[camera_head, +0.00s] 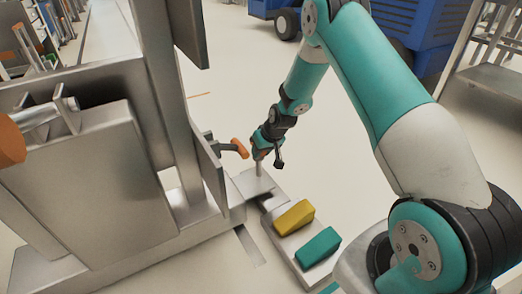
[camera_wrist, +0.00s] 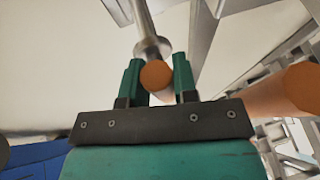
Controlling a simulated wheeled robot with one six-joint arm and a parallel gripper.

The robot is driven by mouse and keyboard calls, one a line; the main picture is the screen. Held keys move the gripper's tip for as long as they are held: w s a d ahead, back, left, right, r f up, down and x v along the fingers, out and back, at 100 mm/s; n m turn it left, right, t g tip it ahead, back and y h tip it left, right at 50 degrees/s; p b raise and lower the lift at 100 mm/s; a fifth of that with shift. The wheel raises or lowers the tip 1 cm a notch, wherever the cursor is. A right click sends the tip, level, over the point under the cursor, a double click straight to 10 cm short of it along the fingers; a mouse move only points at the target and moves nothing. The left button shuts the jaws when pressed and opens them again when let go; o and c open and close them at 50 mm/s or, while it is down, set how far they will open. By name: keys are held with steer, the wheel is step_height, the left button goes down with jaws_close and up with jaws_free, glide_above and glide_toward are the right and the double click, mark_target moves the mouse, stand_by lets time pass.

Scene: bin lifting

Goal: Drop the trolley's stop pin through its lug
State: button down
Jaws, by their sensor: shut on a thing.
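My gripper (camera_head: 260,151) is low beside the metal frame, pointing down. In the wrist view, its two teal fingers (camera_wrist: 157,76) are shut on the orange knob of the stop pin (camera_wrist: 156,75). The pin's silver shaft (camera_wrist: 147,22) with a wider collar extends away from the knob. In the head view, a short grey upright shaft (camera_head: 259,168) shows just under the gripper, above a flat metal plate (camera_head: 254,183) at the frame's foot. I cannot tell which part is the lug, or whether the pin tip is inside a hole.
An orange-handled lever (camera_head: 239,148) is close left of my gripper; its handle also shows in the wrist view (camera_wrist: 291,91). A yellow block (camera_head: 294,217) and a teal block (camera_head: 318,248) lie on a low metal base to the right. Clear floor (camera_head: 225,105) lies beyond.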

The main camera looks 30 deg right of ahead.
mark_target(260, 169)
steer(key=shift+f+b, duration=1.95)
steer(key=shift+f, duration=2.3)
stand_by(0.8)
steer(key=c, duration=0.8)
jaws_free()
steer(key=shift+r, duration=0.1)
steer(key=shift+r+p, duration=1.7)
steer(key=shift+p, duration=0.1)
